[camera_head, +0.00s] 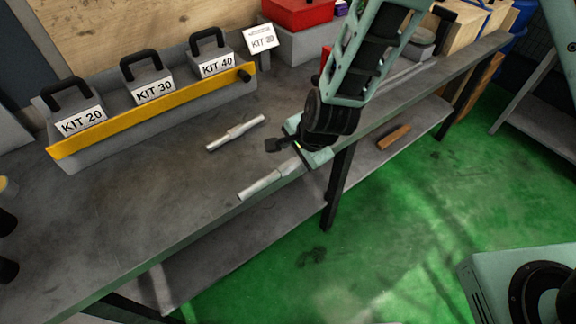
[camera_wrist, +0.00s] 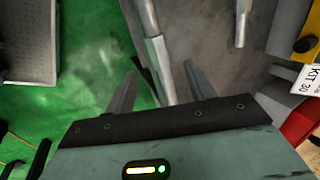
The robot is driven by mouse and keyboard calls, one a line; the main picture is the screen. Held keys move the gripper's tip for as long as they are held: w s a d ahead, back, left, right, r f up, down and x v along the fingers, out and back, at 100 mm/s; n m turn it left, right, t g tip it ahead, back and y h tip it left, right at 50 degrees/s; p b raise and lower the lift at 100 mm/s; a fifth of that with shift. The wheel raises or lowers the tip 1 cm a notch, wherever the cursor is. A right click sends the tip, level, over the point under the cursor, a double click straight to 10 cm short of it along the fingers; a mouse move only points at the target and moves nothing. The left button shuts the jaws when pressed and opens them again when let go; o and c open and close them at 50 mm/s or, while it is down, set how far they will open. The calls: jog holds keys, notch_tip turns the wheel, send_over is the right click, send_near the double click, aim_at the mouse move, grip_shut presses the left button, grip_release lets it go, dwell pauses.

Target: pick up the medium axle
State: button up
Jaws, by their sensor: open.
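Two stepped silver axles lie on the grey workbench (camera_head: 130,205). One axle (camera_head: 262,184) lies close to the bench's front edge, partly hidden by my gripper (camera_head: 293,157). The other axle (camera_head: 235,132) lies farther back, clear of the gripper. I cannot tell by size which is the medium one. In the wrist view, my gripper (camera_wrist: 160,70) is open, and the front axle (camera_wrist: 157,52) runs between its fingers, nearer the right finger. I cannot tell whether it touches them. The rear axle (camera_wrist: 241,22) shows at upper right in the wrist view.
A grey rack with a yellow front bar (camera_head: 150,112) holds boxes labelled KIT 20 (camera_head: 80,122), KIT 30 (camera_head: 153,90) and KIT 40 (camera_head: 215,65). A white sign (camera_head: 262,38) and red box (camera_head: 297,14) stand behind. A brown block (camera_head: 394,137) lies on the lower shelf.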

aim_at(289, 166)
jog(key=shift+p+x, duration=1)
jog(key=shift+x, duration=2.7)
jog(key=c, duration=1.2)
jog(key=shift+s, duration=0.1)
grip_shut()
jog(key=shift+s+d, duration=0.1)
